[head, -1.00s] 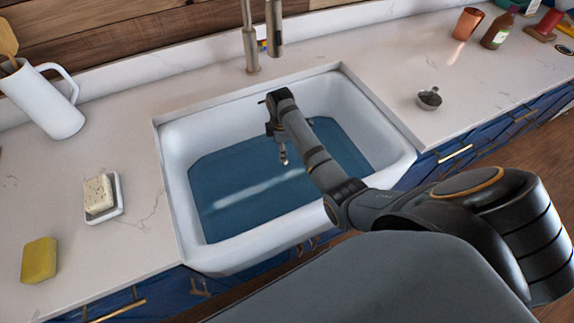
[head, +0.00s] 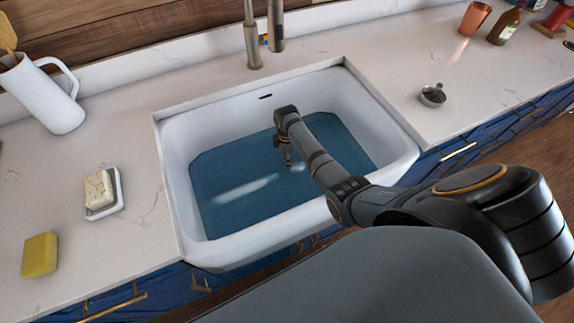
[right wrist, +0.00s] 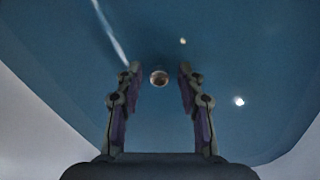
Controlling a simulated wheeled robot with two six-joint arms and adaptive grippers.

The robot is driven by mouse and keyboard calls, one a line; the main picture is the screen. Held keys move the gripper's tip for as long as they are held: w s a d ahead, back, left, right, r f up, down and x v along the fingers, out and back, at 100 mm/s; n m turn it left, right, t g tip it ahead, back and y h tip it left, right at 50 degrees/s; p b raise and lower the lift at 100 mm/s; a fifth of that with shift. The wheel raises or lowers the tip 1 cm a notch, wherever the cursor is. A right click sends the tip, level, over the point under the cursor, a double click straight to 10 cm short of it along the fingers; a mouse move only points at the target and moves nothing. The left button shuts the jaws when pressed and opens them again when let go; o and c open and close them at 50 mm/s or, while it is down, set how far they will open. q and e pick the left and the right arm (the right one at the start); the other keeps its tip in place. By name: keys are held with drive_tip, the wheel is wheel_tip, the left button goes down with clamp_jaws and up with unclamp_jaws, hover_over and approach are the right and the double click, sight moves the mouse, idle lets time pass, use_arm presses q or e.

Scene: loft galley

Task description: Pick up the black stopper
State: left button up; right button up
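The white sink (head: 180,140) holds blue water (head: 240,195). My right arm reaches over its front rim, and my right gripper (head: 287,163) points down at the water near the middle of the basin. In the right wrist view the gripper (right wrist: 160,70) is open, its two fingers apart with nothing held between them. A small round thing with a pale rim and a darker centre (right wrist: 159,78) shows between the fingertips, beyond them; I cannot tell whether it is the drain or the stopper. I cannot make out a black stopper for certain. My left gripper is not in view.
A faucet (head: 252,40) stands behind the sink. On the left counter are a white pitcher (head: 45,98), soap (head: 98,189) on a dish and a yellow sponge (head: 40,255). The sink walls surround my gripper.

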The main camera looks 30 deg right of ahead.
clamp_jaws()
idle(0.3)
